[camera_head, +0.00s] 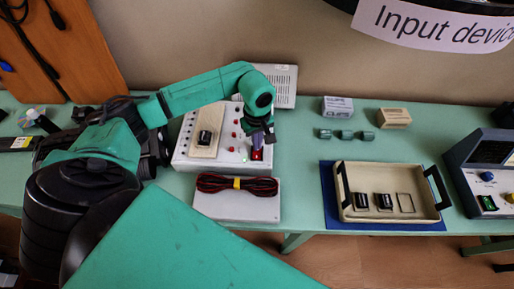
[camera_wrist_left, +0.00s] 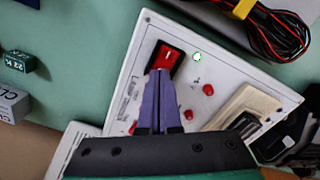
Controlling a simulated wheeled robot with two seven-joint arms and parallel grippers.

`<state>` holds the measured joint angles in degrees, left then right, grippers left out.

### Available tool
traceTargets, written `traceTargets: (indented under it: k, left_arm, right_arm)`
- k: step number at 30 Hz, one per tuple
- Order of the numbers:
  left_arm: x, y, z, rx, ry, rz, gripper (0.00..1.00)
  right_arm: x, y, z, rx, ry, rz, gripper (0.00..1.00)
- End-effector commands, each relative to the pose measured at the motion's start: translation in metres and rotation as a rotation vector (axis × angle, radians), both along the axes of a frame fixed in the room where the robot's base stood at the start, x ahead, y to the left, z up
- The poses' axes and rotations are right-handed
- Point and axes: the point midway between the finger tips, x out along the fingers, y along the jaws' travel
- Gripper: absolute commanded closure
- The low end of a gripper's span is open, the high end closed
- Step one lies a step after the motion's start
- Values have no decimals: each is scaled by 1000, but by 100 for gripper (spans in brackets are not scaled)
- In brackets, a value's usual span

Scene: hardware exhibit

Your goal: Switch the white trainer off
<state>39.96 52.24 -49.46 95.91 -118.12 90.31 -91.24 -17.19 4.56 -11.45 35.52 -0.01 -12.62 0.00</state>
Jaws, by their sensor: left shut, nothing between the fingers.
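The white trainer (camera_head: 235,165) is a sloped box on the green table, left of centre in the head view. In the left wrist view its panel (camera_wrist_left: 225,85) fills the middle. Its red rocker switch (camera_wrist_left: 167,59) in a black frame sits near the panel's edge and also shows in the head view (camera_head: 257,155). A small green light (camera_wrist_left: 197,57) beside the switch looks lit. My left gripper (camera_wrist_left: 160,74) is shut and empty, its purple fingertips at the near edge of the switch; I cannot tell whether they touch it. The gripper also shows in the head view (camera_head: 258,144).
A white box (camera_head: 235,207) with red and black leads (camera_head: 215,183) stands in front of the trainer. A cream tray (camera_head: 385,212) on a blue mat lies to the right. Small green blocks (camera_head: 346,135) sit behind the tray. Another instrument (camera_head: 482,180) stands at the right edge.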

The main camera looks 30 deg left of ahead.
Motion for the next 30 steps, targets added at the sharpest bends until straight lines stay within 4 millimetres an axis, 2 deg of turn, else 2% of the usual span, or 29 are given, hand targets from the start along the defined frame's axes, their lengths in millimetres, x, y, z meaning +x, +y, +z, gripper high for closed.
traceTargets:
  k: [12,16,30]
  left_arm:
    - [0,0,-7,0,0,0,100]
    - [0,0,-4,0,0,0,100]
    - [0,0,43,0,0,0,100]
  right_arm:
    - [0,0,-7,0,0,0,50]
    - [0,0,-5,0,0,0,50]
    - [0,0,21,0,0,0,50]
